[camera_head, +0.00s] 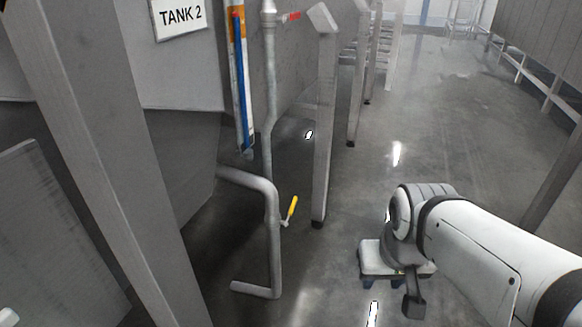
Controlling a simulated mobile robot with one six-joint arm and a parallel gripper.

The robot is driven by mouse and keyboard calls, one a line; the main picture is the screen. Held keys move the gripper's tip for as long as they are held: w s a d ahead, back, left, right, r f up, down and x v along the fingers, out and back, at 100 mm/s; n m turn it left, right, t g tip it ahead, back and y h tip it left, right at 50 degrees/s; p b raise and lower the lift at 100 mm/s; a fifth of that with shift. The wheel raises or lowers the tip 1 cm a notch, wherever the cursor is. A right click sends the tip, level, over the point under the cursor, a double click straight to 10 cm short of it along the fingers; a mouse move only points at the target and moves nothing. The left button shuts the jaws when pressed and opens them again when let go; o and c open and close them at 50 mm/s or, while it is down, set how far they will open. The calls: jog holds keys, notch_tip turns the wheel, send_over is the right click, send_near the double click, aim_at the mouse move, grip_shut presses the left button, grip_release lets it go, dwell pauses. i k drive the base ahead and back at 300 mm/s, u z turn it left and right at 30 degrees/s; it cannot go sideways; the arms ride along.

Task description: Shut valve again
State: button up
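The valve has a yellow lever handle (291,208) and sits on the right side of a grey vertical drain pipe (274,245), left of the picture's middle. The lever points up and leans a little to the right. My gripper (392,285) is at the end of my white arm, to the right of the valve and lower in the picture. It is clearly apart from the lever, with floor between them. The gripper points down and away, and its fingertips are mostly hidden by its own body, so I cannot see its opening.
A "TANK 2" sign (180,17) hangs on the grey tank. A blue and orange level gauge (241,75) stands beside the pipe. A grey tank leg (325,120) rises just right behind the valve. A large post (100,170) fills the left. The aisle floor (430,110) is clear.

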aim_at(293, 205)
jog(key=z, duration=0.05)
jog(key=i, duration=1)
jog(key=u, duration=0.05)
